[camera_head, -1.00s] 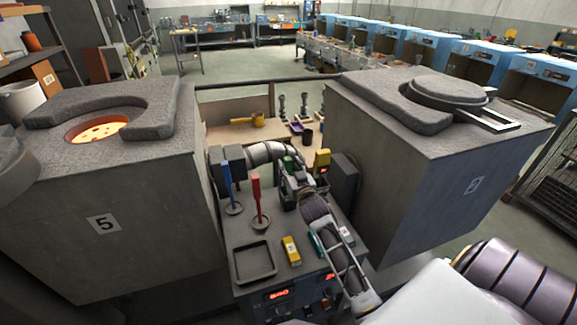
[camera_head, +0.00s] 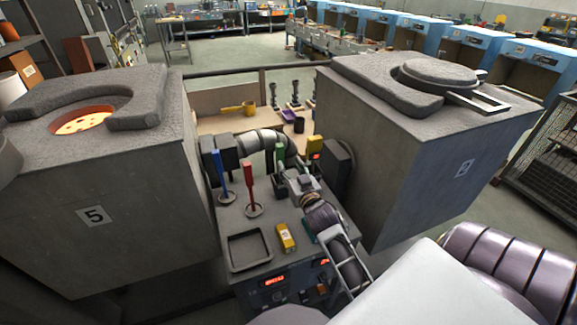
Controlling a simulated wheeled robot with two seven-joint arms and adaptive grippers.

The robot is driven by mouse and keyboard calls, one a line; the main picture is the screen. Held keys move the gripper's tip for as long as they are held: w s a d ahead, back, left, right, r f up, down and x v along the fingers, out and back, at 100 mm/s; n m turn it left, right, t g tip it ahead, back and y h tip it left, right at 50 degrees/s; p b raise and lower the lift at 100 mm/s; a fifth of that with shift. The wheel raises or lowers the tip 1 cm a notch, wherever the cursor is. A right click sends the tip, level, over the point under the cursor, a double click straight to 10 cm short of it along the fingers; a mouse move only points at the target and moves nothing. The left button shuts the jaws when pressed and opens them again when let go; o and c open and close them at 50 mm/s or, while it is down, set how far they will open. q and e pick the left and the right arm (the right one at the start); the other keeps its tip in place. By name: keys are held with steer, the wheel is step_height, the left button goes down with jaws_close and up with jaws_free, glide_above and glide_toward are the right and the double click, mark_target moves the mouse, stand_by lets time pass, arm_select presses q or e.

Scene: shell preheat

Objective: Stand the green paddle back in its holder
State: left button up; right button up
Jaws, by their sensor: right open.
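The red paddle (camera_head: 249,182) and blue paddle (camera_head: 220,176) stand upright in round holders to the left. My left gripper is not in view.
A dark square tray (camera_head: 249,268) and a yellow block (camera_head: 286,237) lie at the bench front. A yellow-topped post (camera_head: 314,145) stands right of the green paddle. Furnace blocks flank the bench: a glowing one (camera_head: 140,225) left, another (camera_head: 430,150) right.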

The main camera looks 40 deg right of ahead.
steer(key=shift+s+a, duration=0.15)
steer(key=shift+s, duration=0.45)
